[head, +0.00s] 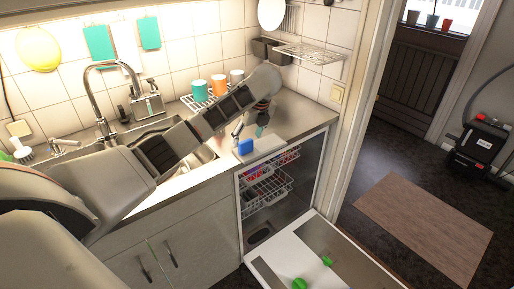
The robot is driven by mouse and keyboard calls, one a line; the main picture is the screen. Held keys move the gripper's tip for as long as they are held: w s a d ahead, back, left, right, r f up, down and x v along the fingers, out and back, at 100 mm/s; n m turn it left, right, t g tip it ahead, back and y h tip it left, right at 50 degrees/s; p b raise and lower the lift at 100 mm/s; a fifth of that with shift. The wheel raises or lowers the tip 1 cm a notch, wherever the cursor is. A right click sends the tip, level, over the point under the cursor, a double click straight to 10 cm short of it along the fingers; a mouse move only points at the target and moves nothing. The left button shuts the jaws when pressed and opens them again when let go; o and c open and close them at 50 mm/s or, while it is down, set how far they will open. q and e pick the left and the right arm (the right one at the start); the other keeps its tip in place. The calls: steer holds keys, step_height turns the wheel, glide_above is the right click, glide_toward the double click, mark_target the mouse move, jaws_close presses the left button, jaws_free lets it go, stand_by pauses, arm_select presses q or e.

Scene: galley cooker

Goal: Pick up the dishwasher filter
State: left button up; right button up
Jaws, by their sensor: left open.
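My left arm reaches across the sink, and its open gripper (250,131) hangs over the counter to the right of the sink. Nothing is clearly held between its fingers. The dishwasher (327,180) stands open under that counter. I cannot make out the filter for certain; a dark recess (259,236) shows in the tub floor, well below the gripper. Two green items lie on the lowered door (290,255), a larger one (299,284) and a smaller one (326,261). My right gripper is out of view.
Wire racks (268,190) with red items fill the upper tub. Cups (218,85) stand on a rack behind the arm. A wire shelf (309,53) juts from the wall. A brown mat (425,225) lies on open floor at right.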

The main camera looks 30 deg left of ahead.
mark_target(246, 142)
arm_select(q)
steer(key=shift+x, duration=2.7)
steer(key=shift+w+d, duration=0.1)
steer(key=shift+d, duration=0.05)
steer(key=c, duration=1.3)
steer(key=shift+r, duration=0.15)
